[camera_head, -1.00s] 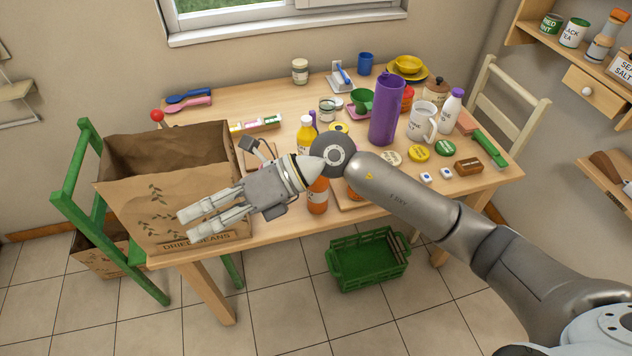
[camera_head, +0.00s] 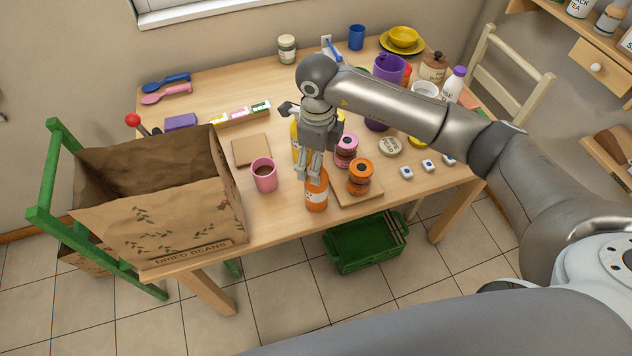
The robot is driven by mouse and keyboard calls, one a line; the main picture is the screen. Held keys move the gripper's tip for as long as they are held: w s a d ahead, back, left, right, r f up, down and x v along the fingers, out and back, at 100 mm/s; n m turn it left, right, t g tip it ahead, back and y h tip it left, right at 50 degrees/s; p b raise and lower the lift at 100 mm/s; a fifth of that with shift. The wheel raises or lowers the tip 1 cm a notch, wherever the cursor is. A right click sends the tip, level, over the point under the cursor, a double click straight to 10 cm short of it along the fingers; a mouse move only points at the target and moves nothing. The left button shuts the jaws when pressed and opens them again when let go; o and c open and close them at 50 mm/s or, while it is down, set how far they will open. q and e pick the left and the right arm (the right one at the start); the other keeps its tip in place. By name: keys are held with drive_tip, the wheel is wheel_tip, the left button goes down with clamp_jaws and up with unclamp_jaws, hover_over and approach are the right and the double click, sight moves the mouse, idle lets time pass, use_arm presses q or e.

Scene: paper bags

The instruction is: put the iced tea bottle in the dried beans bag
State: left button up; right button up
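The dried beans bag (camera_head: 165,222) is a large open brown paper bag standing upright at the table's left end, with its name along the lower front. An orange bottle (camera_head: 316,196) with a pale label stands upright at the front edge of the table; it looks like the iced tea bottle, but I cannot read its label. My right gripper (camera_head: 312,172) points down at the top of this bottle, its fingers overlapping the neck and cap. Whether they grip it is unclear. A yellow bottle (camera_head: 294,140) behind is mostly hidden by my gripper. My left gripper is not in view.
A pink mug (camera_head: 264,175) stands between the bag and the orange bottle. Pink-lidded (camera_head: 346,148) and orange-lidded jars (camera_head: 359,176) stand close to the bottle's right. A purple vase (camera_head: 389,70) is partly behind my arm. A green crate (camera_head: 365,246) is on the floor.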

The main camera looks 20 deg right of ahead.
wheel_tip(320, 180, down, 6)
drive_tip(key=p, duration=0.2)
drive_tip(key=shift+w, duration=0.15)
drive_tip(key=shift+a, duration=0.1)
drive_tip(key=c, duration=1.4)
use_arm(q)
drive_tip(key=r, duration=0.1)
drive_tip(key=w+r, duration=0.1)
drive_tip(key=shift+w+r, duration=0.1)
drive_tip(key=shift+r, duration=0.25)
use_arm(e)
drive_tip(key=shift+c, duration=0.2)
drive_tip(key=shift+r, duration=0.1)
